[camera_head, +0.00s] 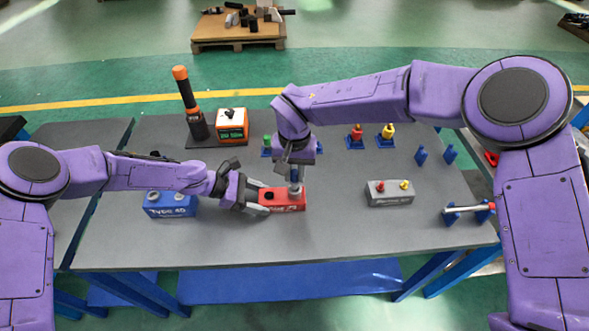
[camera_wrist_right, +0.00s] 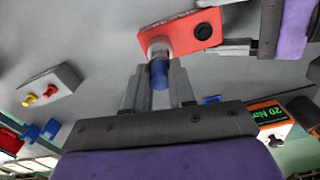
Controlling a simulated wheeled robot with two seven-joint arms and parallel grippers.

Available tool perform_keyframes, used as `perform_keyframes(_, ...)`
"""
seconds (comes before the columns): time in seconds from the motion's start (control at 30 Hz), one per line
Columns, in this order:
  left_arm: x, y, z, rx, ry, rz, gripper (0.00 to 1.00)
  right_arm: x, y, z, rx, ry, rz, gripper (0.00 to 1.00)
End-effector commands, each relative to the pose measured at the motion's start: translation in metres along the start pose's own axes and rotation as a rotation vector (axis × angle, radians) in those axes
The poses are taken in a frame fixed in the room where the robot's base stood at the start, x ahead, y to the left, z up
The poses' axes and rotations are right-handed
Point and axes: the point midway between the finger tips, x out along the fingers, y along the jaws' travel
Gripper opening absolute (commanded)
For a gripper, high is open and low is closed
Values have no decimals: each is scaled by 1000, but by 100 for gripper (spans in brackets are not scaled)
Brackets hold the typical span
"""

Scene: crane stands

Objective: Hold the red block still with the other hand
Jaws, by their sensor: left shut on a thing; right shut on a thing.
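The red block (camera_head: 283,204) sits on the grey table near its middle, with a black round hole in its top left. It also shows in the right wrist view (camera_wrist_right: 185,35). My left gripper (camera_head: 258,198) is shut on the block's left end; its fingers also show in the right wrist view (camera_wrist_right: 238,48). My right gripper (camera_head: 296,174) points down over the block's right end. It is shut on a small blue and silver part (camera_wrist_right: 160,72), whose silver end is at the block's top. How deep it sits is unclear.
A blue block (camera_head: 171,204) stands left, a grey block (camera_head: 390,193) with red and yellow tops right. Behind are an orange-handled tool (camera_head: 187,95), an orange box (camera_head: 231,125), and red (camera_head: 356,133) and yellow (camera_head: 387,132) parts on blue stands. The front table strip is clear.

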Motion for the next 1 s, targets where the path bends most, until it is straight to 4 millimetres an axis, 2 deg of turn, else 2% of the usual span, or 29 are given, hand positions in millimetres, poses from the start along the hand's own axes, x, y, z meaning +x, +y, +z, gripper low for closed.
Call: perform_keyframes(1.0, 0, 0, 0, 0, 0, 0, 26, 22, 0, 0, 0, 1, 0, 0)
